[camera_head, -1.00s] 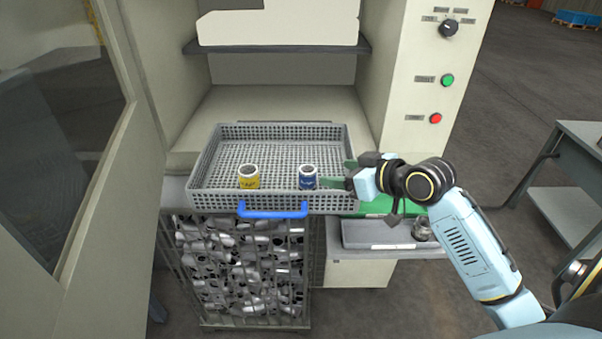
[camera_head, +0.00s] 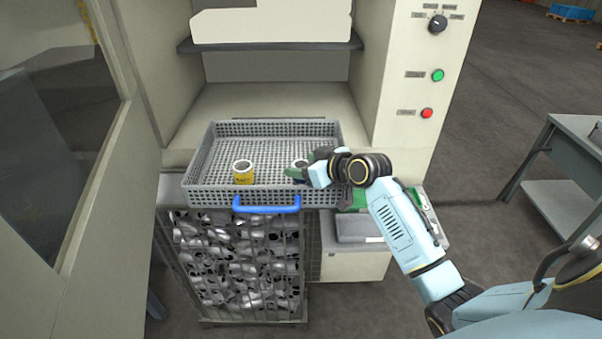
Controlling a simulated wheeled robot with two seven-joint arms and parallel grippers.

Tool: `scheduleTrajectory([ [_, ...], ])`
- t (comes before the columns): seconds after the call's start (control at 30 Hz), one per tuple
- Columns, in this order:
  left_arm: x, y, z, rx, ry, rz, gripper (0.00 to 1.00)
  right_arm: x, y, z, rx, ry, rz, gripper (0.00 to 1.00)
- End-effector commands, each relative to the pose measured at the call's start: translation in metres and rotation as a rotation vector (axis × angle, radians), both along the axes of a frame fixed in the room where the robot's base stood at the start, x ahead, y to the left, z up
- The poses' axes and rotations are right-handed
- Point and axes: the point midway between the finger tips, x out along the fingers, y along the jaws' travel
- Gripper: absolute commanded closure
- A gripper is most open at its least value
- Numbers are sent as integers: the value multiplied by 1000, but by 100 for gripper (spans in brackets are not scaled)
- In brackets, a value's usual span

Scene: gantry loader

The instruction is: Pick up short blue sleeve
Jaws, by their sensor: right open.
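The short blue sleeve (camera_head: 300,163) stands in the right part of the grey mesh basket (camera_head: 206,198). Only its pale top rim and a little blue show; my right gripper and wrist hide the rest. My right gripper (camera_head: 291,174) is open, with its green fingers at the sleeve. I cannot tell whether the fingers touch it. A similar yellow sleeve (camera_head: 243,172) stands upright in the basket to the left, apart from the gripper. My left gripper is not in view.
The basket has a blue front handle (camera_head: 266,205) and sits above a wire cage of metal parts (camera_head: 235,265). A machine cabinet with a shelf (camera_head: 270,46) rises behind. A panel with green (camera_head: 438,75) and red buttons stands right. A grey table (camera_head: 560,170) is far right.

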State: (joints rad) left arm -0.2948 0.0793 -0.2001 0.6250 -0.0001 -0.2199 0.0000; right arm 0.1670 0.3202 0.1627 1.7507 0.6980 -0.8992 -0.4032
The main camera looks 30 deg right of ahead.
Motion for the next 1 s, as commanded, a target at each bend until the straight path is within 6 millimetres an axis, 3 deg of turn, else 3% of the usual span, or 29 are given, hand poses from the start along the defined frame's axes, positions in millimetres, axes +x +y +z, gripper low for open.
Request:
scheduleTrajectory([
  [0.17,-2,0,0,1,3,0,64,0,0,0,0,0,0,38],
  [0.57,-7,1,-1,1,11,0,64,-1,0,0,0,1,0,90],
  [0.83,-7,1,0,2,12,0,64,0,0,3,-1,-2,0,92],
  [1.0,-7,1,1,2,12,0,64,0,-1,27,-5,-6,1,92],
])
